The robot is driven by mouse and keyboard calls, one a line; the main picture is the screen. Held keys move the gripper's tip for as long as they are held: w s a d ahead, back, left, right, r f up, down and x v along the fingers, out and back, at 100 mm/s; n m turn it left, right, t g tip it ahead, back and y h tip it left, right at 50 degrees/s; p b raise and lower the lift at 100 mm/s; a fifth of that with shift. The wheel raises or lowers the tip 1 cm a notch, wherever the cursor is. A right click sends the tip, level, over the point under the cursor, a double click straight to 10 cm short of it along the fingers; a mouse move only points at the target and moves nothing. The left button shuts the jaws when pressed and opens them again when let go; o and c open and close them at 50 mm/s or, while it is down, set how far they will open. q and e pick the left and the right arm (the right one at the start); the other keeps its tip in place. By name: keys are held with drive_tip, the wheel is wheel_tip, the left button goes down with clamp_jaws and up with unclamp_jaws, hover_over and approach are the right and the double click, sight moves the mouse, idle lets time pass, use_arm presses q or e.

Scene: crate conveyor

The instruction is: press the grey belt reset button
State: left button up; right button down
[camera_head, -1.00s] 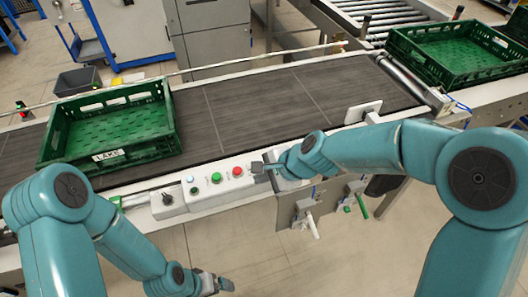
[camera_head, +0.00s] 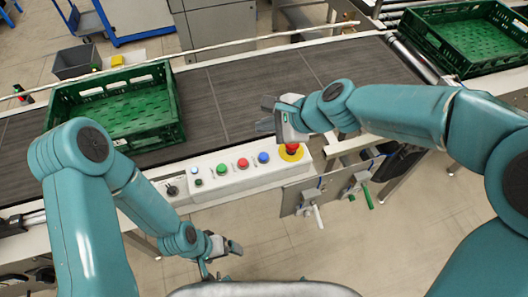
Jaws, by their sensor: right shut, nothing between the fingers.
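The control panel (camera_head: 211,182) runs along the near side of the belt. A small pale button (camera_head: 193,170) at its left end looks whitish grey; whether it is the grey reset button I cannot tell for sure. Beside it are green (camera_head: 222,169), red (camera_head: 243,163) and blue (camera_head: 263,158) buttons. A red emergency knob (camera_head: 291,149) on a yellow base is at the right end. My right gripper (camera_head: 265,114) is shut and empty, shown against the belt beyond the blue button, apart from the buttons. My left gripper (camera_head: 222,258) is open and empty, low in front of the panel.
A green crate (camera_head: 62,108) sits on the dark belt (camera_head: 235,87) at left. Another green crate (camera_head: 445,62) stands at the far right. A black rotary switch (camera_head: 171,190) is left of the buttons. Handled brackets (camera_head: 310,194) hang below the panel's right.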

sight(267, 158)
wheel_tip(267, 158, down, 9)
drive_tip(key=b, duration=0.8)
drive_tip(key=shift+r, duration=0.15)
drive_tip(key=shift+d, duration=0.1)
drive_tip(key=shift+s, duration=0.1)
drive_tip(key=shift+b, duration=0.3)
idle(1.1)
drive_tip(key=shift+f+b, duration=0.3)
drive_tip(key=shift+f, duration=0.15)
